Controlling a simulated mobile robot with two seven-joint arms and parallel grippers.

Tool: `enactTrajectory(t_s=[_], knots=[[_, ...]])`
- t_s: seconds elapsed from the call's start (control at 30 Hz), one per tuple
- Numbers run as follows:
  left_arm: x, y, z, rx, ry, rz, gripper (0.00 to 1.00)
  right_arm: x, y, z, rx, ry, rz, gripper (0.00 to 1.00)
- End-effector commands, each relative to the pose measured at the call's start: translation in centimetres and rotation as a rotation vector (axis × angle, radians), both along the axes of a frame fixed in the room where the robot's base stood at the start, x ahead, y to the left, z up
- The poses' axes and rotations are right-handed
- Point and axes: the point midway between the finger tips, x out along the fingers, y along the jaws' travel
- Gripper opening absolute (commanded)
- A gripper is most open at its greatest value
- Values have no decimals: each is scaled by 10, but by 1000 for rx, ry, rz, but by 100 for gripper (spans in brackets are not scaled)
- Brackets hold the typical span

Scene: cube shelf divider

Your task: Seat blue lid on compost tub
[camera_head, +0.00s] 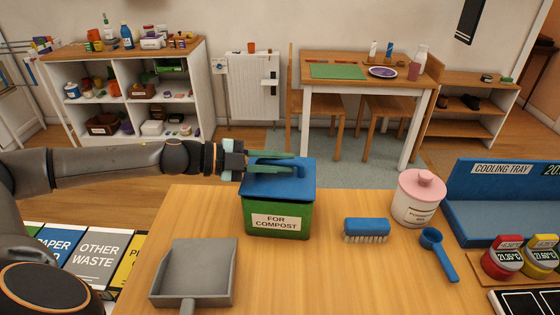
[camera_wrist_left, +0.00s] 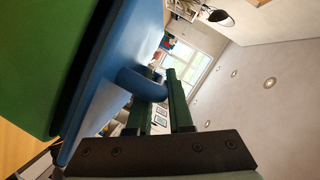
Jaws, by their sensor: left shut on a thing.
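The green compost tub (camera_head: 278,217), labelled "FOR COMPOST", stands on the wooden table. The blue lid (camera_head: 296,188) lies over its top, roughly lined up with the tub. My left gripper (camera_head: 280,162) reaches in from the left and is shut on the lid's handle. In the left wrist view the green fingers (camera_wrist_left: 162,90) are at the handle of the blue lid (camera_wrist_left: 108,75). There a dark band runs between the lid and the green tub (camera_wrist_left: 45,50); I cannot tell whether it is a gap or shadow. My right gripper is not in view.
A grey dustpan (camera_head: 194,268) lies at the table's front left. A blue brush (camera_head: 366,230), a pink-lidded jar (camera_head: 417,203) and a blue scoop (camera_head: 438,252) are right of the tub. A blue cooling tray (camera_head: 500,215) stands farther right. The table front centre is clear.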

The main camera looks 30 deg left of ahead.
Motion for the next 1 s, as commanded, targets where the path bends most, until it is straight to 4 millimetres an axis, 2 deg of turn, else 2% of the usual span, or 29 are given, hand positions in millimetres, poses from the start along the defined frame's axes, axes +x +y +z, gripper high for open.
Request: enactTrajectory(t_s=[0.87,0.9,0.97,1.0], knots=[[0,0,-14,0,0,0,0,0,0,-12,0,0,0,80],[0,0,-13,-1,-1,1,22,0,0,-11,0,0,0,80],[0,0,-13,-1,-1,1,29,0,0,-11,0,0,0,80],[0,0,-13,-1,-1,1,29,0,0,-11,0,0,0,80]])
